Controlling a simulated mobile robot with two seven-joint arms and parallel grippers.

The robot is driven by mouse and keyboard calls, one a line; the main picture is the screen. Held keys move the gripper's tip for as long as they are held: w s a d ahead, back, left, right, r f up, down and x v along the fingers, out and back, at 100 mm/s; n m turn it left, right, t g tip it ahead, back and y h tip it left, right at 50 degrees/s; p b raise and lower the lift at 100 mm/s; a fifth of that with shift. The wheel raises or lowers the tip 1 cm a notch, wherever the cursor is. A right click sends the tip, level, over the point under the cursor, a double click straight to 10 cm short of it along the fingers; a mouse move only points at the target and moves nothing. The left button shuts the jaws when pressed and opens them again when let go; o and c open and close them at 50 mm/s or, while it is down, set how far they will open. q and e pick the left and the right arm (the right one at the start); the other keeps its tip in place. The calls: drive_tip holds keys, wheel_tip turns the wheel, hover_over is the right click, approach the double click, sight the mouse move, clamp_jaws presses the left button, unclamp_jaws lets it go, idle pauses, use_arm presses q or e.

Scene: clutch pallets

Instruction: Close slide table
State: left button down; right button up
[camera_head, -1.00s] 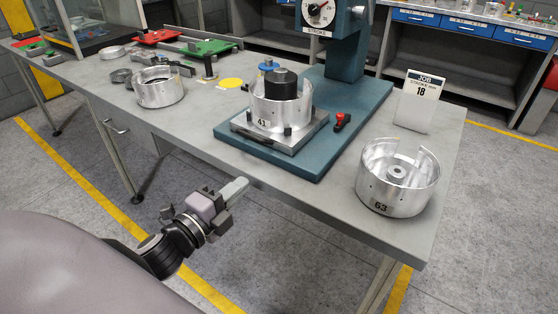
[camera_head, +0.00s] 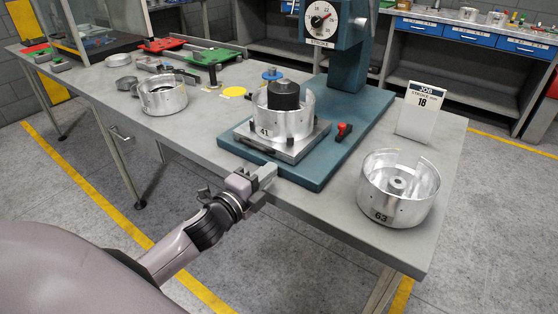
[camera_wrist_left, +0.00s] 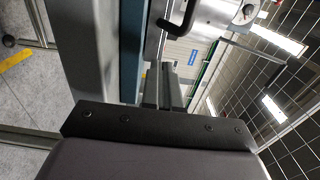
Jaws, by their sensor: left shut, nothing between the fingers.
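The slide table (camera_head: 312,143) is a flat metal plate on the teal press base (camera_head: 354,130), projecting toward the front of the press. It carries a silver drum marked 41 (camera_head: 272,125) with a black cylinder (camera_head: 284,95) inside. A dark bar handle (camera_head: 252,144) runs along its front side. My left gripper (camera_head: 267,172) is shut and empty, at the bench's front edge just in front of the handle, apparently apart from it. In the left wrist view the shut fingers (camera_wrist_left: 163,86) point toward the plate, and the dark handle (camera_wrist_left: 182,22) shows just beyond them. My right gripper is not in view.
A drum marked 63 (camera_head: 398,188) stands at the bench's right end, near a job card reading 18 (camera_head: 422,108). A red-topped clamp (camera_head: 343,131) is on the press base. Another drum (camera_head: 163,96) and green and red fixtures stand on the left.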

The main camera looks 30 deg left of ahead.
sight(287, 156)
use_arm(q)
drive_tip(key=shift+w+d, duration=0.2)
drive_tip(key=shift+w, duration=2.2)
